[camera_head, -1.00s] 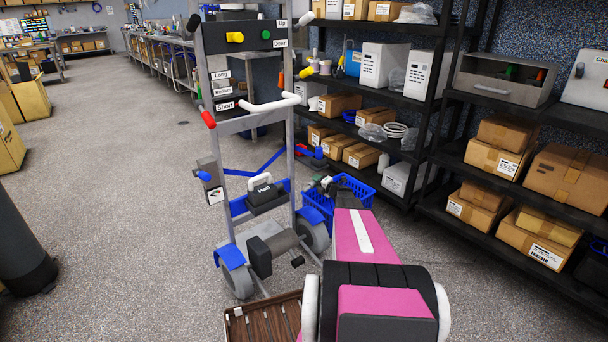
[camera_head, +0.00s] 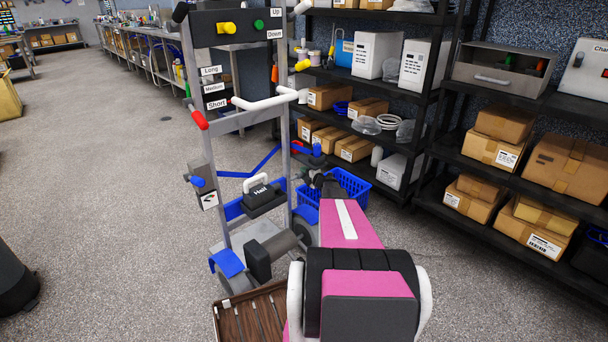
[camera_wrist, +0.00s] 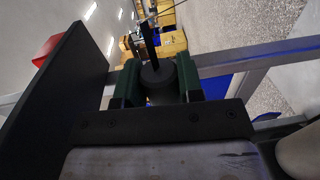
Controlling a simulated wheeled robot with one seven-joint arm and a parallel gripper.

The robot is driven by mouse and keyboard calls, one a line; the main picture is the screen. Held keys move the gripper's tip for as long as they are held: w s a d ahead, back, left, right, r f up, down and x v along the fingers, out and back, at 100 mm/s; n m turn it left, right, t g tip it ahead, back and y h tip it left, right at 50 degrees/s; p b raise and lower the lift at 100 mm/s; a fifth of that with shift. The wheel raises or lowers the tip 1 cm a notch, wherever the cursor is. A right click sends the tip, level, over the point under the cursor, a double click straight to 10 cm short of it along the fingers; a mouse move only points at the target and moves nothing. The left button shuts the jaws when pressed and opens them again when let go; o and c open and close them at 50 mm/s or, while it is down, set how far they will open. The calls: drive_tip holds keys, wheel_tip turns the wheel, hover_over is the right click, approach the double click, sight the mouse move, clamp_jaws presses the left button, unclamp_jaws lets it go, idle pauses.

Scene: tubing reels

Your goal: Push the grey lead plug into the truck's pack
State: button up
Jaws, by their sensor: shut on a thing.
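The grey lead plug (camera_wrist: 158,76) is a dark grey cylinder between the green-padded fingers of my gripper (camera_wrist: 160,84) in the wrist view. My gripper is shut on it, and a dark stem or lead runs up from it. In the head view my gripper (camera_head: 326,186) is small and dark, beside the truck's right post; the plug cannot be made out there. The truck (camera_head: 220,155) is a grey upright frame with wheels. A black block with a white handle (camera_head: 262,197) sits low on it. A grey box with a blue knob (camera_head: 202,180) is on its left post. I cannot tell which is the pack.
A blue crate (camera_head: 355,185) stands behind my gripper. Black shelves (camera_head: 425,150) with boxes line the right side. A brown slatted tray (camera_head: 250,315) lies low in front of the truck. The floor (camera_head: 100,190) at left is mostly clear.

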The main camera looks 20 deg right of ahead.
sight(296, 176)
drive_tip(key=shift+s+a, duration=0.35)
drive_tip(key=shift+a, duration=0.55)
drive_tip(key=shift+s+a, duration=0.35)
drive_tip(key=shift+a, duration=0.55)
drive_tip(key=shift+s+a, duration=0.35)
drive_tip(key=shift+a, duration=0.55)
drive_tip(key=shift+s+a, duration=0.3)
drive_tip(key=shift+a, duration=0.6)
drive_tip(key=shift+s+a, duration=0.35)
drive_tip(key=shift+a, duration=0.5)
drive_tip(key=shift+s+a, duration=0.3)
drive_tip(key=shift+a, duration=0.6)
drive_tip(key=o, duration=1.1)
drive_tip(key=v, duration=1)
drive_tip(key=shift+s+d, duration=0.15)
drive_tip(key=shift+s, duration=0.2)
